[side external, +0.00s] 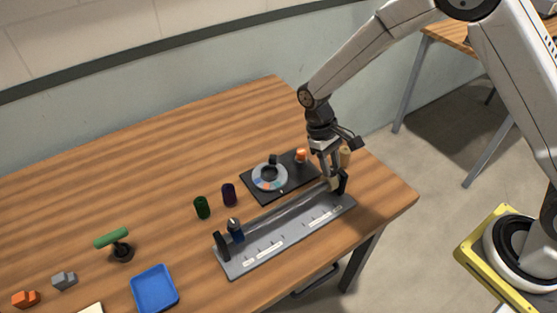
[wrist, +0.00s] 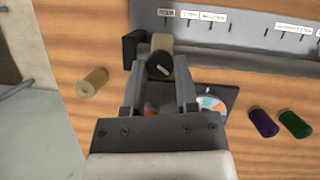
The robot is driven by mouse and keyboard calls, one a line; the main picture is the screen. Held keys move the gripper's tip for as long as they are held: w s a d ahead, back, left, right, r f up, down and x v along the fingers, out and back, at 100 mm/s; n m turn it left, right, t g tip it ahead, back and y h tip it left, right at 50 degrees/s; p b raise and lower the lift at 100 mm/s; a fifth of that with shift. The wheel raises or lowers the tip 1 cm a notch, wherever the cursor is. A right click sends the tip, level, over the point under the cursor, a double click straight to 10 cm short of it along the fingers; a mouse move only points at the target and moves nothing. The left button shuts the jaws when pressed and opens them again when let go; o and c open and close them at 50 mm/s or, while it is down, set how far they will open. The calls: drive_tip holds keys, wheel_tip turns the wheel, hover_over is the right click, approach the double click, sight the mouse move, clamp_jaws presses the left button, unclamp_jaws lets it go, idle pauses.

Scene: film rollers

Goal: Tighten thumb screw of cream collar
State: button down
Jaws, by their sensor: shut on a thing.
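The cream collar (side external: 333,184) sits near the right end of the rod on the grey fixture (side external: 285,240), beside the black end support (side external: 343,182). In the wrist view the cream collar (wrist: 162,42) shows behind its black thumb screw (wrist: 159,66), which has a pale pointer line. My gripper (wrist: 161,72) has one finger on each side of the thumb screw's knob and is shut on it. In the side view my gripper (side external: 329,176) points down at the collar and hides the thumb screw.
A black plate (side external: 254,187) with a coloured dial (side external: 257,180) and an orange part (side external: 301,156) lies behind the rod. Purple (side external: 228,195), green (side external: 201,207) and tan (side external: 345,156) rollers stand close by. A blue tray (side external: 154,289) is front left.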

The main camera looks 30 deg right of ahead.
drive_tip(key=m+y, duration=0.1)
drive_tip(key=m, duration=0.2)
drive_tip(key=m+y, duration=0.1)
drive_tip(key=m, duration=0.1)
drive_tip(key=shift+d+m, duration=0.2)
drive_tip(key=shift+m, duration=0.2)
drive_tip(key=m, duration=0.2)
drive_tip(key=m+t+y, duration=0.1)
drive_tip(key=m, duration=0.1)
drive_tip(key=shift+d+m+y, duration=0.1)
drive_tip(key=shift+m+y, duration=0.2)
drive_tip(key=shift+c, duration=1.8)
unclamp_jaws()
drive_tip(key=shift+s, duration=0.1)
drive_tip(key=shift+r, duration=0.1)
drive_tip(key=v, duration=0.7)
drive_tip(key=shift+d+r, duration=0.15)
drive_tip(key=shift+r, duration=0.15)
